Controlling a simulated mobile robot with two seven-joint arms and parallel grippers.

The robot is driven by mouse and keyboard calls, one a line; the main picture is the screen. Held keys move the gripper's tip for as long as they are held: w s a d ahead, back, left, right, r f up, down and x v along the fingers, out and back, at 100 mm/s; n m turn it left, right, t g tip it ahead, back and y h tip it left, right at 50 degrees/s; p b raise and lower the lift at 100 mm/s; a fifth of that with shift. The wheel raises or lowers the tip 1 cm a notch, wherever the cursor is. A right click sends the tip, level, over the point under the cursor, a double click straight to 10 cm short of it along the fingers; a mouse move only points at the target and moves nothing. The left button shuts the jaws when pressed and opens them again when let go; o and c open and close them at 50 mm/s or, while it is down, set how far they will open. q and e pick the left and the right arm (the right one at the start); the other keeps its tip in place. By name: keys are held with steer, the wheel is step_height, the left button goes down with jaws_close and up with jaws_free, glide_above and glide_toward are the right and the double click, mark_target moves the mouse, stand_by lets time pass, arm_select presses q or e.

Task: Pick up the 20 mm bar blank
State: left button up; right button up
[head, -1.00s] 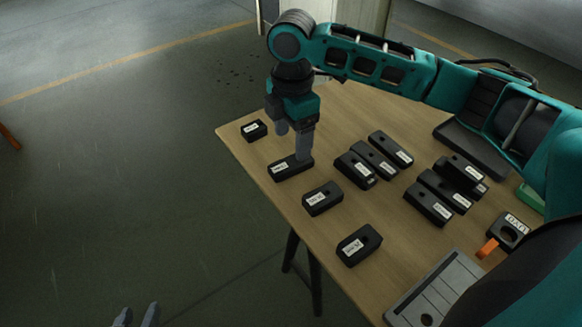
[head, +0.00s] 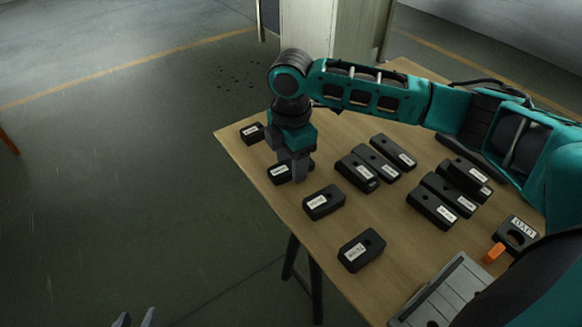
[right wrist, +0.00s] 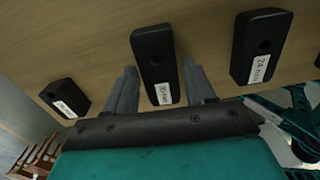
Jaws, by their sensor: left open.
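Several black blocks with white labels lie on the wooden table; the labels are too small or blurred for me to tell surely which is the 20 mm bar blank. My right gripper (head: 291,172) points down at the second block from the far left corner (head: 279,174). In the right wrist view this labelled block (right wrist: 153,58) lies between the two fingers of my right gripper (right wrist: 162,88), which are apart, one on each side. I cannot tell whether they touch it. My left gripper (head: 136,320) is open and empty at the bottom edge, away from the table, only its fingertips showing.
Blocks stand close on both sides: a small one (head: 252,133) beyond, one (head: 323,202) nearer, another (head: 361,250) further along. More blocks (head: 376,163) lie to the right. A labelled black holder (head: 517,232), an orange piece (head: 494,253) and a grey tray (head: 445,290) are at lower right.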

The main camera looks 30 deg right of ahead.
jaws_close()
steer(key=shift+r, duration=0.1)
stand_by(0.4)
